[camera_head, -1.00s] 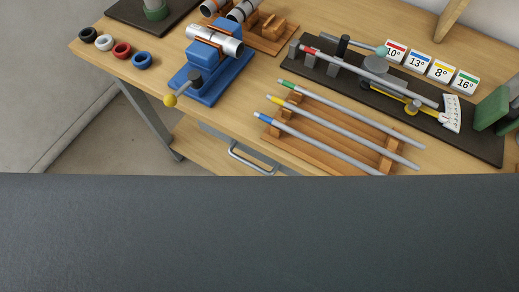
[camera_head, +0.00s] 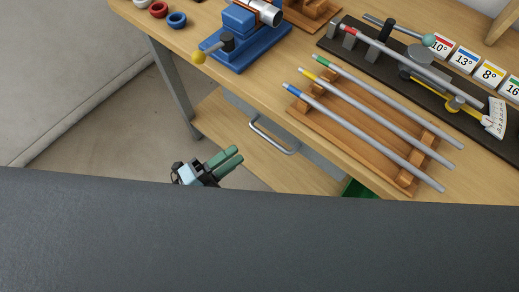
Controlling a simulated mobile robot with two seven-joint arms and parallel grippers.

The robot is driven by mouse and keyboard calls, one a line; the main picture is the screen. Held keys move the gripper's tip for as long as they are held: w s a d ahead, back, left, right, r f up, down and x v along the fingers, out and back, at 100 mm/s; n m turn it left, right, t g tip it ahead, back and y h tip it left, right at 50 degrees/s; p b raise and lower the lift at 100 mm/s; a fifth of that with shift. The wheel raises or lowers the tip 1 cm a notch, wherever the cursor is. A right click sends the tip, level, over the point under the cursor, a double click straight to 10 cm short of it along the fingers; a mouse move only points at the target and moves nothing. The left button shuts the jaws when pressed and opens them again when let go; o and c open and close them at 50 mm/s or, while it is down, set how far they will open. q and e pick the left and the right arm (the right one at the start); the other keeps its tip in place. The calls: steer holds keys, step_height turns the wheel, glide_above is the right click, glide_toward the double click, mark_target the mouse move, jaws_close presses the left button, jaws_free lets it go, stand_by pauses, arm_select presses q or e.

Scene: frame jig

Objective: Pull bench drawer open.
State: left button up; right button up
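The bench drawer (camera_head: 236,103) has a grey front under the bench's front edge and looks shut. Its metal bar handle (camera_head: 273,139) runs along that front. My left gripper (camera_head: 238,153) is below and left of the handle, apart from it, with two green fingers pointing up and right. The fingers lie close together with nothing visible between them; I cannot tell whether they are open. My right gripper is not in view.
On the wooden bench top (camera_head: 270,82) stand a rack (camera_head: 345,128) with several rods, a blue vise (camera_head: 255,45) and a dark measuring fixture (camera_head: 352,50). A bench leg (camera_head: 175,88) stands left of the drawer. A green object (camera_head: 357,188) shows under the bench. Floor is clear at left.

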arm_select(q)
steer(key=w+d+r+m+g+h+p, duration=0.1)
steer(key=w+d+r+m+g+h, duration=0.1)
steer(key=d, duration=0.5)
steer(key=shift+w+d+r+m, duration=0.15)
steer(key=shift+w+d+m, duration=0.2)
steer(key=shift+w+m, duration=0.7)
steer(key=shift+s, duration=0.25)
steer(key=shift+c, duration=0.2)
jaws_close()
